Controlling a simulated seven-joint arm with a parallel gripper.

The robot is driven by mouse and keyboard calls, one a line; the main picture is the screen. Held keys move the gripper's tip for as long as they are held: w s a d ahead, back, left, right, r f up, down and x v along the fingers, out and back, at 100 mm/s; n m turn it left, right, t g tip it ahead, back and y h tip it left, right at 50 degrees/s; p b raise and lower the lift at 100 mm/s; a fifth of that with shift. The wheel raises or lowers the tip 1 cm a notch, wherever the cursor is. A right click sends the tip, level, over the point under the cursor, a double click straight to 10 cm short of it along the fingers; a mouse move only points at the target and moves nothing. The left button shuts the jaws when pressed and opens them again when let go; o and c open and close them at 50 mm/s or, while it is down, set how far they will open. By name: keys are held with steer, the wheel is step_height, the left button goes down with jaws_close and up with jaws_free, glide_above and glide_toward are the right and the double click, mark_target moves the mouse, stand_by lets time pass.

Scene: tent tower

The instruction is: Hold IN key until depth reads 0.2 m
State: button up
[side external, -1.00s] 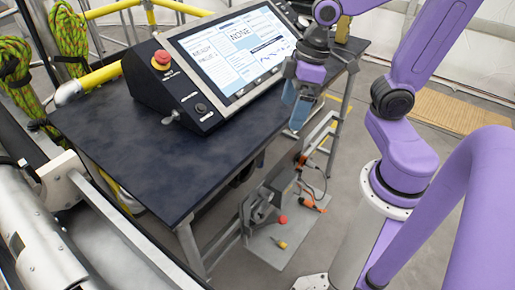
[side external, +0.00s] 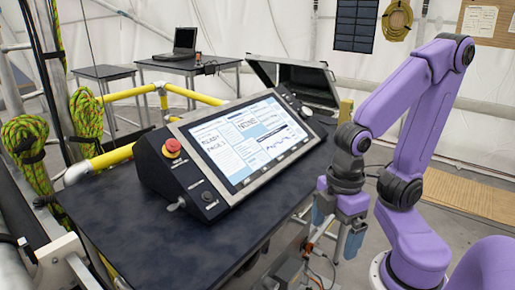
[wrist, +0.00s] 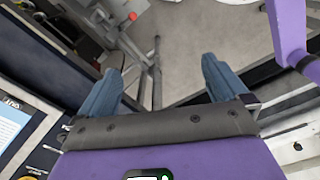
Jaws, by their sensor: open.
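The control console (side external: 160,165) stands on the dark table, its lit, tilted screen (side external: 250,140) showing text panels and a small graph. Small marks line the screen's lower frame; I cannot pick out the IN key or read a depth value. A red stop button (side external: 172,147) and a dark round knob (side external: 207,196) sit on its left side. My gripper (side external: 336,230) hangs to the right of the console, pointing down, apart from it. In the wrist view my gripper (wrist: 163,66) has its blue fingers spread with nothing between them. Part of the screen (wrist: 12,125) shows at left.
The dark table (side external: 170,240) has free room in front of the console. An open case (side external: 295,82) stands behind it. Yellow rails and coiled ropes (side external: 85,120) are at left. A laptop (side external: 184,42) is on a table at the back. Floor equipment shows below my gripper.

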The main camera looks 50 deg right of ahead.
jaws_close()
stand_by(1.7)
